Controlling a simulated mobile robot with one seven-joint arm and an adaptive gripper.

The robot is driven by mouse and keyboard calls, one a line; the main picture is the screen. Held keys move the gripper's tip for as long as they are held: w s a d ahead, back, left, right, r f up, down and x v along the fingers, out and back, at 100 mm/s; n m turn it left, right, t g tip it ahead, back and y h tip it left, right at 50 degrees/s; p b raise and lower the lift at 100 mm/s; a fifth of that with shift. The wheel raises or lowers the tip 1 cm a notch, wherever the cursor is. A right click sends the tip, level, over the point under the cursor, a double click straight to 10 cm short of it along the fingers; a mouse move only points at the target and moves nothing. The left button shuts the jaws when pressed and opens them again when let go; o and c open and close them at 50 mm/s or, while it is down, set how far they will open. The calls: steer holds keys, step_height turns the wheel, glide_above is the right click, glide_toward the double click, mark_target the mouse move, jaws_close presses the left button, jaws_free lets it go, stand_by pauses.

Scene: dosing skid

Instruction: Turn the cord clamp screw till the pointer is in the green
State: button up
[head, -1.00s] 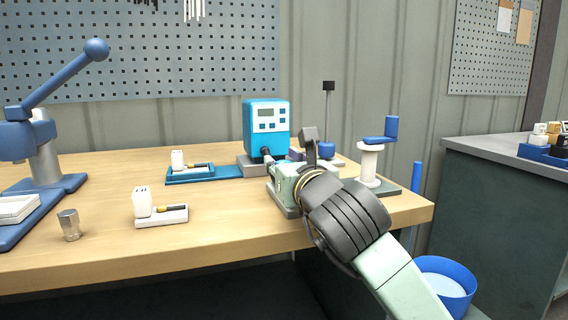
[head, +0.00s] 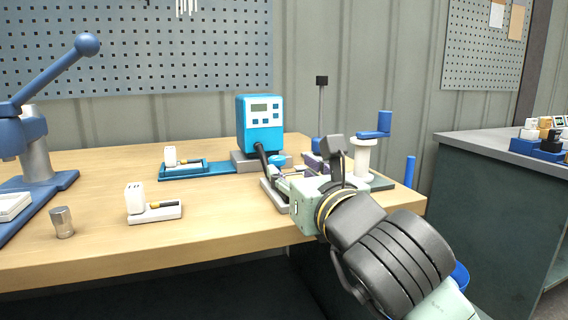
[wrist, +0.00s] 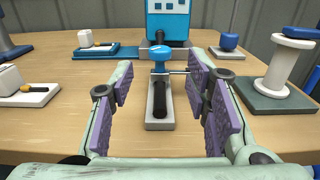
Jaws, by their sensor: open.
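A thick black piece (wrist: 160,100), seemingly the cord, lies along the base. My gripper (wrist: 160,76) is open, with purple-padded fingers left and right of the clamp and nothing held. In the head view my gripper (head: 290,178) partly hides the clamp, whose blue knob (head: 279,160) shows behind it. I cannot make out a pointer or green mark.
A blue unit with a display (head: 262,122) stands behind the clamp. A white spool with a blue crank (head: 363,157) is to the right. Blue tray (head: 184,170), white block (head: 135,198), metal cup (head: 62,222) and lever press (head: 36,145) are left. Bare wooden table (head: 200,235) lies in front.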

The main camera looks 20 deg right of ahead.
steer(key=s, duration=0.2)
steer(key=shift+s, duration=0.4)
